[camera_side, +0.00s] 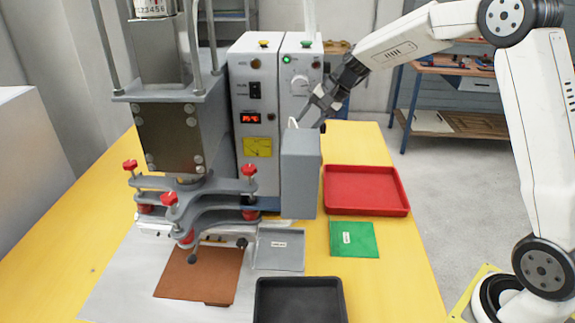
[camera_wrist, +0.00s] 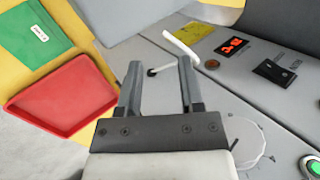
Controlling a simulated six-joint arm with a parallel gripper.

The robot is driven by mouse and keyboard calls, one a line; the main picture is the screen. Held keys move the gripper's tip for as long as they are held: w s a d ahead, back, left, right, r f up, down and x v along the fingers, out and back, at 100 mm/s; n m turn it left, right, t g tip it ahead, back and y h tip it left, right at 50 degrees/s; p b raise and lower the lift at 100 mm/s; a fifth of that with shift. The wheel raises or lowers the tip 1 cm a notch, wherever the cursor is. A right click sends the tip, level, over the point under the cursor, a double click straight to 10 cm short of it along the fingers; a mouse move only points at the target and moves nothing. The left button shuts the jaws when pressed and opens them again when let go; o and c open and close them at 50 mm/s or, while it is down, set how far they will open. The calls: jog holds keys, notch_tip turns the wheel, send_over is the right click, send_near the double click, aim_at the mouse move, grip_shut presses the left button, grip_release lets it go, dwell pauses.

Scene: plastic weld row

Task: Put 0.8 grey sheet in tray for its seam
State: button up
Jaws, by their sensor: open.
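A grey sheet (camera_side: 278,262) with a small white label lies beside the welding press, at the foot of the grey upright box; its label is too small to read. A red tray (camera_side: 366,172) stands empty to the right, and it also shows at the left of the wrist view (camera_wrist: 62,97). A black tray (camera_side: 300,284) stands empty at the front. My gripper (camera_side: 318,107) is open and empty, high beside the control cabinet and above the grey upright box. In the wrist view its fingers (camera_wrist: 160,68) are apart, with the cabinet behind them; the grey sheet is not visible there.
A green labelled sheet (camera_side: 362,242) lies between the trays. A brown sheet (camera_side: 198,273) lies in front of the press (camera_side: 185,130) with its red knobs. The grey upright box (camera_side: 298,180) and cabinet (camera_side: 256,75) stand close. A white curved handle (camera_wrist: 180,48) is near my fingers.

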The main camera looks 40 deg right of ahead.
jog(key=m, duration=0.3)
jog(key=m+t+y, duration=0.1)
jog(key=m+t, duration=0.1)
jog(key=m, duration=1.2)
send_near(283, 227)
jog(key=a, duration=0.1)
jog(key=a+r, duration=0.1)
jog(key=a, duration=0.1)
jog(key=shift+s+r, duration=0.2)
jog(key=shift+s, duration=0.15)
jog(key=shift+a, duration=0.1)
jog(key=shift+x, duration=1.25)
jog(key=shift+f, duration=0.15)
jog(key=shift+x, duration=2.5)
jog(key=shift+f, duration=0.1)
